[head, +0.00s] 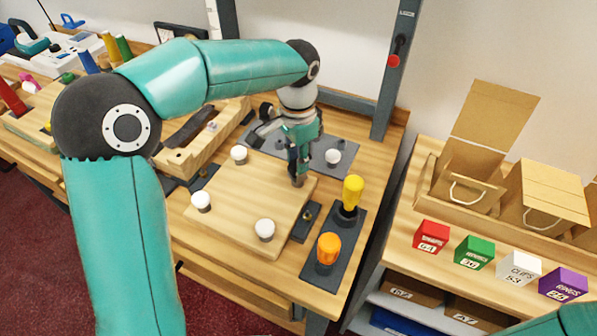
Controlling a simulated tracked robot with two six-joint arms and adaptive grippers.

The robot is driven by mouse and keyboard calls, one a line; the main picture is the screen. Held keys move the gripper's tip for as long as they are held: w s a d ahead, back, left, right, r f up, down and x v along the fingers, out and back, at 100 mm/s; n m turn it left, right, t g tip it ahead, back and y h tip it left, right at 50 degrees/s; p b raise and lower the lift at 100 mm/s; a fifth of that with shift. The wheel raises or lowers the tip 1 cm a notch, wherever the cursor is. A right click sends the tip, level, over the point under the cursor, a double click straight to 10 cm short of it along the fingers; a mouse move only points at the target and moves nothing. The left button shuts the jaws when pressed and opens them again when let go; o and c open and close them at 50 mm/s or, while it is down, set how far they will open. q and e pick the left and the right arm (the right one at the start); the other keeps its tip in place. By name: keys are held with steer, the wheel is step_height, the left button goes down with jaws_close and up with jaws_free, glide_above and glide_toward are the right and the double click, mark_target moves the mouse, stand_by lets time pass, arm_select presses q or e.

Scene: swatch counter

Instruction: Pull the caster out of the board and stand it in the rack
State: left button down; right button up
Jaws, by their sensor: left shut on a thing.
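A pale wooden board (235,215) lies on the workbench. White-topped casters stand at its corners: back left (239,154), left (201,201) and front (264,229). My left gripper (297,172) points down at the board's back right corner. It is shut on a caster there, mostly hidden by the fingers; I cannot tell whether it is still seated in the board. A grey plate (345,142), perhaps the rack, lies behind the board, with another white-topped piece (333,157) on it. My right gripper is out of view.
A dark tray (343,240) right of the board holds a yellow-handled tool (352,192) and an orange-handled one (328,249). A grey post (395,75) rises behind. A side table (400,225) holds small coloured boxes and paper bags.

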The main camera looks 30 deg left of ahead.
arm_select(q)
steer(key=shift+r, duration=0.1)
stand_by(0.3)
steer(key=shift+r+p, duration=2.25)
steer(key=shift+r, duration=0.05)
steer(key=shift+r, duration=0.1)
